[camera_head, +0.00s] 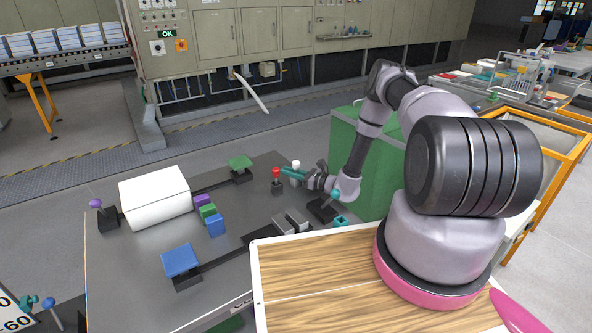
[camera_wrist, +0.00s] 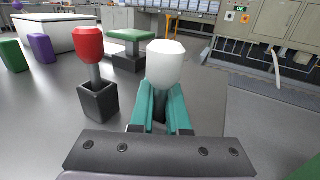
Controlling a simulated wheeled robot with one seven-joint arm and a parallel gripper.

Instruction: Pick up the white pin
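The white pin (camera_wrist: 165,66) stands upright in the wrist view, with its rounded head above my teal fingertips. My gripper (camera_wrist: 161,100) has its two fingers close together, one on each side below the head, and looks shut on the stem, which they mostly hide. In the head view the white pin (camera_head: 296,164) shows just above my teal fingers (camera_head: 293,173), at the back right of the grey table. Something dark shows between the fingers; whether the pin still sits in a holder is hidden.
A red pin (camera_wrist: 89,46) stands in a black holder (camera_wrist: 98,100) close to the left of my fingers. A green-topped stand (camera_wrist: 132,48) is behind. On the table (camera_head: 130,255) are a white box (camera_head: 155,197), coloured blocks (camera_head: 208,211) and a blue-topped stand (camera_head: 180,260).

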